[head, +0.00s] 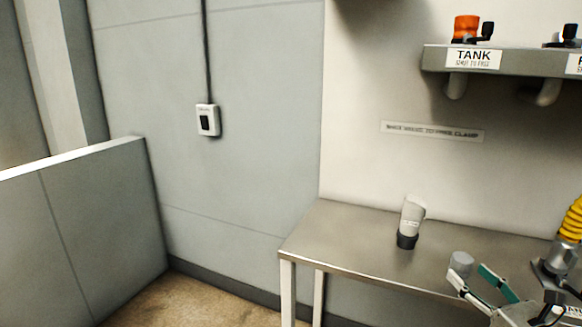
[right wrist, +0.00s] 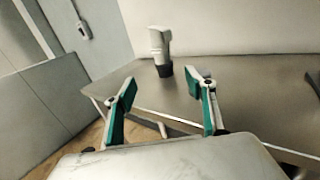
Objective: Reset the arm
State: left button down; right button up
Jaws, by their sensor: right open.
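My right gripper (head: 472,283) is at the lower right of the head view, over the front part of the metal table (head: 345,232). In the right wrist view my right gripper (right wrist: 163,100) has its two green-padded fingers spread wide with nothing between them. A pale cup-like piece with a dark base (head: 409,222) stands on the table beyond the gripper, apart from it. This piece also shows past the fingers in the right wrist view (right wrist: 160,50). My left gripper is in neither view.
A grey shelf (head: 515,62) labelled TANK is on the wall at the upper right, with an orange knob (head: 466,27) on it. A yellow ribbed hose (head: 571,220) stands at the right edge. A low grey partition (head: 85,225) is at the left. The table's left end is clear.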

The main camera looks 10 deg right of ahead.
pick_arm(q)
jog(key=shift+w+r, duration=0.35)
pick_arm(e)
jog(key=s+a+f+m+g, duration=0.2)
jog(key=s+a+f+m, duration=0.4)
jog(key=a+f+m, duration=0.3)
jog(key=s+a+f+m+g+y, duration=0.1)
jog(key=s+a+f+m+g, duration=0.2)
jog(key=s+a+f+m, duration=0.4)
jog(key=s+a+f+m+g, duration=0.2)
jog(key=s+a+f+m, duration=0.5)
jog(key=a+f+m, duration=0.5)
notch_tip(320, 180, down, 5)
jog(key=m, duration=0.4)
jog(key=shift+a+f+y, duration=0.15)
jog(key=shift+a+y, duration=0.15)
jog(key=shift+a, duration=0.1)
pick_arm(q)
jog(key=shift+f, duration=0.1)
